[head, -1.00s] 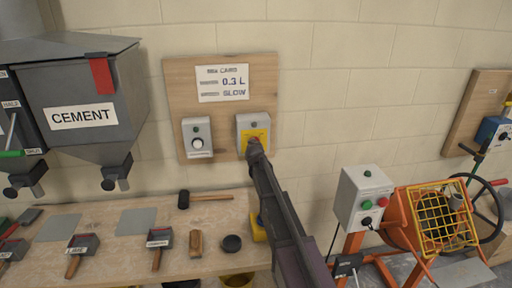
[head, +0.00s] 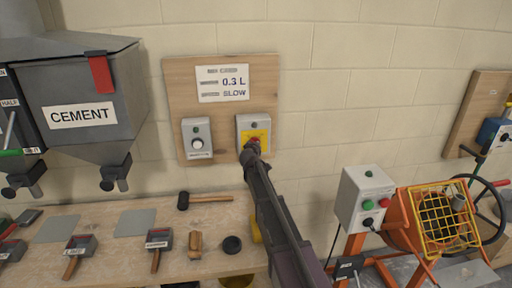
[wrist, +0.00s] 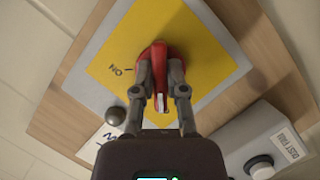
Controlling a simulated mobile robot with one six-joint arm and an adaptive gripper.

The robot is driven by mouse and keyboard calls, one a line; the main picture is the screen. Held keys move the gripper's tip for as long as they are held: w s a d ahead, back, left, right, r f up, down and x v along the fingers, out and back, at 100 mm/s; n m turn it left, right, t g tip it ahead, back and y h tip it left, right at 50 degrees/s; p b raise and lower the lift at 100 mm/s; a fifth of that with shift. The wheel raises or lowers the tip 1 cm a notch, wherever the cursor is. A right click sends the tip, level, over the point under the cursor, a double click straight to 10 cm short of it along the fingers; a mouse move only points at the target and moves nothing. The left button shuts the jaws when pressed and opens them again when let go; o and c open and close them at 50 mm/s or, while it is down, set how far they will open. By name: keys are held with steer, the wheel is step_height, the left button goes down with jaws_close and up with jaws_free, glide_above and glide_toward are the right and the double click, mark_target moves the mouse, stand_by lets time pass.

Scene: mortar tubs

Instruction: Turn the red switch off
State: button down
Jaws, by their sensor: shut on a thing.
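The red switch (wrist: 157,62) is a rotary handle on a yellow plate (wrist: 195,45), on a grey box fixed to a wooden wall board. My gripper (wrist: 160,84) is shut on the red handle, one finger on each side. In the wrist view the handle's end with a white line points towards the bottom, between the fingers. An ON mark shows left of the handle; no OFF mark is visible. In the head view only a bit of the red switch (head: 255,141) shows above my gripper (head: 250,149).
A grey box with a white button (head: 197,144) stands left of the switch on the same board. A sign (head: 222,83) is above. Below is a bench (head: 110,250) with scoops and a mallet (head: 205,198). An orange mixer (head: 405,225) stands to the right.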

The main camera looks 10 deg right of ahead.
steer(key=c, duration=0.7)
jaws_free()
steer(key=shift+m, duration=0.3)
